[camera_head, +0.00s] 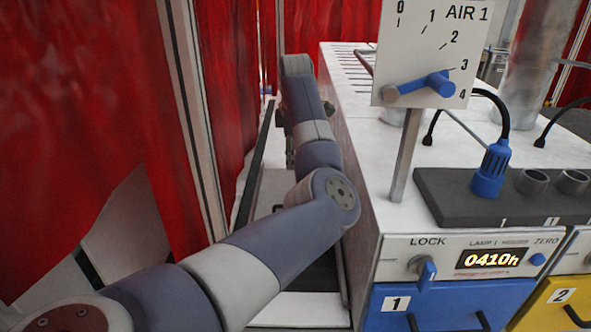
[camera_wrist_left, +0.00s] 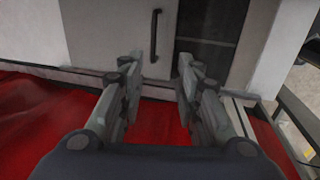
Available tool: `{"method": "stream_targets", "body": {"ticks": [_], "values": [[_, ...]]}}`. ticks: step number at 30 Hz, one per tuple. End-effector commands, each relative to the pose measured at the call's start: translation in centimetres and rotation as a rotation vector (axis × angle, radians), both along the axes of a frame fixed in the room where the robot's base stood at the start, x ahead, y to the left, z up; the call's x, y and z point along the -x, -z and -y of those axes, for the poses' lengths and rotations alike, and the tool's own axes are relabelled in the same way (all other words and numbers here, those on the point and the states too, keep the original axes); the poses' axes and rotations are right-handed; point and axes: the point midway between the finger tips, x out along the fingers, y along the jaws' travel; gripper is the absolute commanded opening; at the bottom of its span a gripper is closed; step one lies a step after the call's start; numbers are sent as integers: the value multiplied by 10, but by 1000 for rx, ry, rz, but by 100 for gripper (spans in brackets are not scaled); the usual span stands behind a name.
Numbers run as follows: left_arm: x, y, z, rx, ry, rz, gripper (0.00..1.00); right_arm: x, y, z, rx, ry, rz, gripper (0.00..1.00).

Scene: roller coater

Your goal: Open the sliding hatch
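The hatch appears as a pale panel (camera_wrist_left: 128,35) in the left wrist view, with an upright black bar handle (camera_wrist_left: 155,36) and a dark window (camera_wrist_left: 212,35) to its right. My left gripper (camera_wrist_left: 160,72) is open and empty. Its two fingers point toward the panel, with the handle beyond the gap between them and apart from both. In the head view my left arm reaches into the narrow space left of the white machine; its gripper (camera_head: 288,145) is mostly hidden behind the arm. Part of a pale panel (camera_head: 270,190) shows beside the arm. My right gripper is not in view.
The white machine (camera_head: 365,140) stands close to the arm's right, with an AIR 1 dial plate (camera_head: 425,55) and blue plug (camera_head: 491,168) on top. Red curtains (camera_head: 85,110) and metal posts (camera_head: 190,110) bound the left side. A rail (camera_wrist_left: 75,76) runs along the panel's foot.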

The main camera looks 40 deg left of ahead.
Motion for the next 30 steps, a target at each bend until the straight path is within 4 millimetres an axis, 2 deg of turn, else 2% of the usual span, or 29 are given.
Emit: {"method": "stream_targets", "body": {"ticks": [3,9,30], "values": [[3,-21,2,0,-1,2,31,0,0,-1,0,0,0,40],[6,-37,4,0,-2,0,31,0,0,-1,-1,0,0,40],[6,-38,5,0,-1,0,31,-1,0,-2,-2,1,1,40]]}}
